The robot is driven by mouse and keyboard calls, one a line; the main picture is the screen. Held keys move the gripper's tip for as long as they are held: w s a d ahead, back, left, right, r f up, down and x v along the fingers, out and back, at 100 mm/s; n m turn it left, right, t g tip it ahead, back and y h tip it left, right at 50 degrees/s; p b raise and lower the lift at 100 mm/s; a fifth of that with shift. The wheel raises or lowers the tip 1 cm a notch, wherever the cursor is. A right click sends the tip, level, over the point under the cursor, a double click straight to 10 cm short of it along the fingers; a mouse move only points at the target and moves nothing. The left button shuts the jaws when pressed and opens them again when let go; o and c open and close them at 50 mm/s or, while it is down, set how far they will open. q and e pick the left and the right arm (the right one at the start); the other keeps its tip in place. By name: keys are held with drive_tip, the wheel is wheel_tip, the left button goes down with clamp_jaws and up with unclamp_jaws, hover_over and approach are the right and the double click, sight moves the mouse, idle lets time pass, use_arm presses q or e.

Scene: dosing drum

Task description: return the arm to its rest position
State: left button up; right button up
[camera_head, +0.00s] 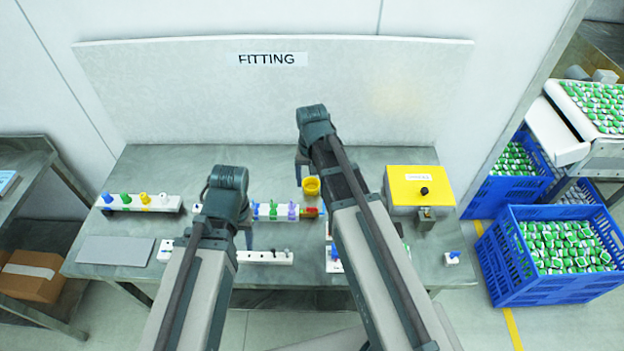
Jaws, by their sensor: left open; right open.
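My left arm reaches up from the bottom of the head view. Its gripper (248,238) points down over the table near the white racks, mostly hidden behind my own wrist. My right arm reaches further, to the back middle of the table. Its gripper (300,172) hangs down beside a small yellow cup (311,186), and I cannot tell whether they touch. Both grippers are open, and I see nothing held in either. The fingertips show poorly.
The grey table (165,170) carries white racks of coloured pieces (160,203), a grey plate (116,250) and a yellow box (419,186) with a black knob. A white FITTING panel (180,90) stands behind. Blue crates (530,288) of green-white packets stand right.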

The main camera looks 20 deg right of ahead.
use_arm(q)
drive_tip(key=shift+r, duration=0.7)
use_arm(e)
drive_tip(key=shift+r, duration=0.7)
use_arm(q)
wheel_tip(320, 180, down, 6)
drive_tip(key=b, duration=0.5)
drive_tip(key=shift+r, duration=0.1)
use_arm(e)
drive_tip(key=s+a+f+n, duration=0.2)
drive_tip(key=s+a+n, duration=0.1)
drive_tip(key=s+a, duration=0.2)
drive_tip(key=s+a+f+n+h, duration=0.1)
drive_tip(key=s+a+f+n, duration=0.2)
drive_tip(key=s, duration=0.6)
drive_tip(key=a+n, duration=0.1)
drive_tip(key=a, duration=0.1)
drive_tip(key=shift+s+a+f, duration=0.2)
drive_tip(key=shift+a+f, duration=0.1)
drive_tip(key=shift+f, duration=0.05)
